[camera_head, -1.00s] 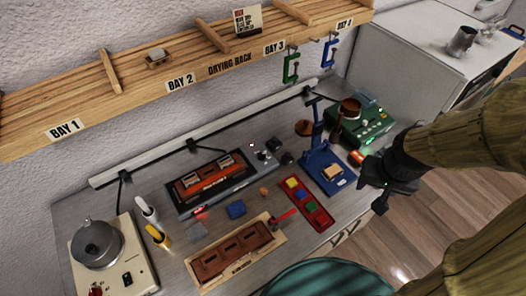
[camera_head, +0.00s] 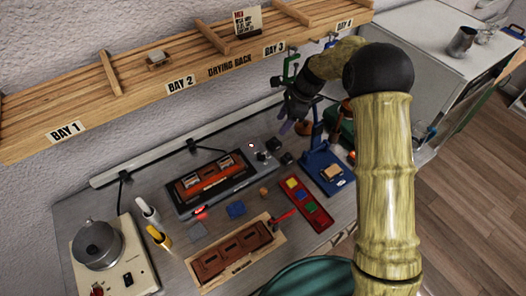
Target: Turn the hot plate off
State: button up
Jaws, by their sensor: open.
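The hot plate (camera_head: 120,255) is a beige box at the lower left of the bench, partly cut off by the bottom edge of the picture. A grey metal pot (camera_head: 97,246) stands on its top. A black rocker switch (camera_head: 128,279) is on its front panel, and a red part (camera_head: 97,291) is beside it at the picture edge. I cannot tell the switch position. My gripper (camera_head: 287,126) is open, above the back of the bench near the rack, far to the right of the hot plate. My arm hides much of the right side.
A white and a yellow bottle (camera_head: 158,237) stand just right of the hot plate. A black and orange device (camera_head: 212,182), a brown mould (camera_head: 232,255), a red tray (camera_head: 305,203) and a blue press (camera_head: 325,168) fill the bench. The wooden drying rack (camera_head: 215,68) overhangs behind.

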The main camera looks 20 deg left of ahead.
aim_at(262, 154)
dwell(0.3)
jog(key=p+x, duration=0.5)
jog(key=x, duration=1.2)
jog(key=shift+f+p, duration=0.2)
jog(key=shift+p, duration=0.2)
jog(key=shift+c, duration=0.4)
jog(key=c, duration=0.9)
